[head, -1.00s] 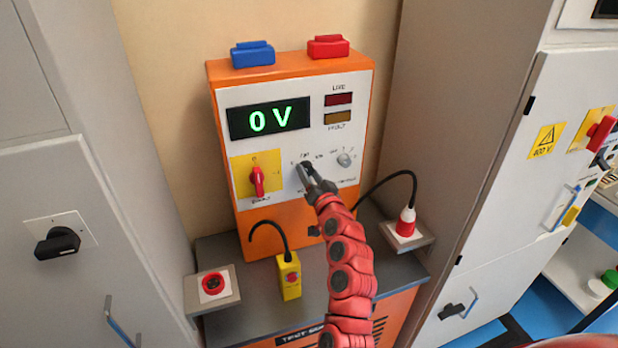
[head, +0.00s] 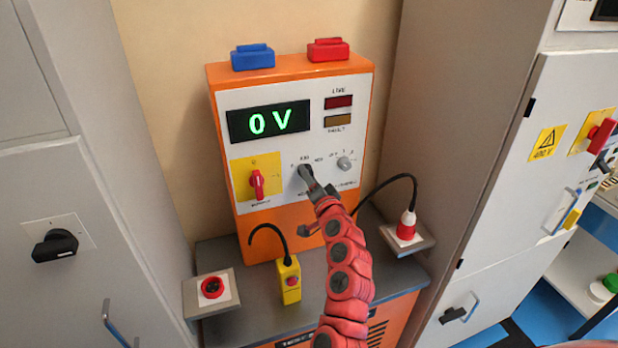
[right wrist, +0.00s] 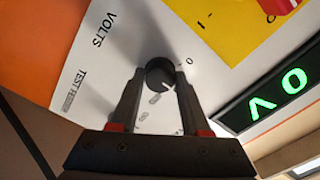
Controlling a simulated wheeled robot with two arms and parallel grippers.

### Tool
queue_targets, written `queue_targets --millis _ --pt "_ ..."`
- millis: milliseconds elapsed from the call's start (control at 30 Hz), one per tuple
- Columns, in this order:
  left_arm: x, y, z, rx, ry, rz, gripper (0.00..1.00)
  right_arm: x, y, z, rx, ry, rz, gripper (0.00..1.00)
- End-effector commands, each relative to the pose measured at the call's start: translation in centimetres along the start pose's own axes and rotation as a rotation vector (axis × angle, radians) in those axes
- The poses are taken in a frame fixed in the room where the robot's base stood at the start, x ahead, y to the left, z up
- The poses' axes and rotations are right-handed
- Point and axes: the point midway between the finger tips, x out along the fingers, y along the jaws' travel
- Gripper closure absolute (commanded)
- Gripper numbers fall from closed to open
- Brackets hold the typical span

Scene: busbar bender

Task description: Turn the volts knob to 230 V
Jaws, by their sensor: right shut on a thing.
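The test unit is an orange cabinet with a white panel (head: 225,110). Its display (head: 268,121) reads 0 V in green, and the display also shows in the right wrist view (right wrist: 275,100). The volts knob (right wrist: 159,72) is black and round, beside the VOLTS lettering. My right gripper (right wrist: 160,82) is shut on this knob, one finger on each side. In the head view the right gripper (head: 311,181) is at the panel and partly covers the knob. The knob's pointer is hard to make out. My left gripper is not in view.
A red rotary switch on a yellow plate (head: 243,167) is left of the knob, and a small grey knob (head: 344,162) is right of it. Grey cabinets stand either side.

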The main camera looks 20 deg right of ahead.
Motion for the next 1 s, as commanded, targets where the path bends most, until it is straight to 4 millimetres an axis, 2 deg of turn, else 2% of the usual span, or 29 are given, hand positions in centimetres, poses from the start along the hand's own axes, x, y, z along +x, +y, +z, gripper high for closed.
queue_targets --millis 200,233,400,767,1000 --pt "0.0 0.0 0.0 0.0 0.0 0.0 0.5 0.0 -0.1 -0.2 -0.001 0.003 -0.001 1.0" --pt "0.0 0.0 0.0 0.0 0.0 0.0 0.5 0.0 -0.1 -0.2 -0.001 0.003 -0.001 0.52" --pt "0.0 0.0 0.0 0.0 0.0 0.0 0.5 0.0 0.0 -0.1 -0.001 0.002 -0.001 0.23" --pt "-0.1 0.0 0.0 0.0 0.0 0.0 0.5 -0.3 0.0 0.0 -0.002 0.001 -0.001 0.23" --pt "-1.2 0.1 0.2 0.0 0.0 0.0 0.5 -2.8 0.3 0.1 0.0 0.004 0.0 0.23"
